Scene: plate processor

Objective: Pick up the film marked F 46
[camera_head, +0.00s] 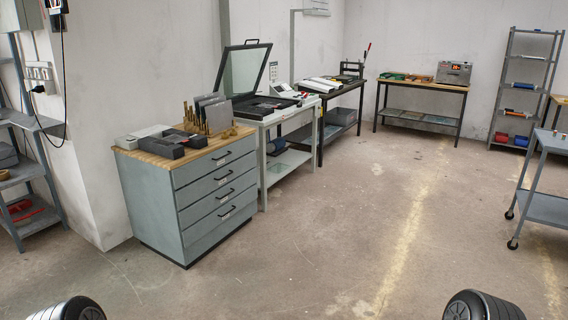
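No film with a readable F 46 mark shows in the head view; any markings are too small to read. Grey upright sheets or folders (211,112) stand in a holder on the wooden top of the grey-green drawer cabinet (150,196), at centre left. I cannot tell whether they are films. A dark open tray or box (163,146) lies in front of them, beside a light grey box (143,132). Neither gripper is in view; only dark rounded parts of my own body show at the bottom edge.
An exposure unit with a raised glass lid (243,69) stands on a pale table behind the cabinet. Further back are a dark bench (343,94), a table with a metal machine (453,73) and a shelf rack (499,82). A wheeled cart (546,207) stands right. The middle floor is clear.

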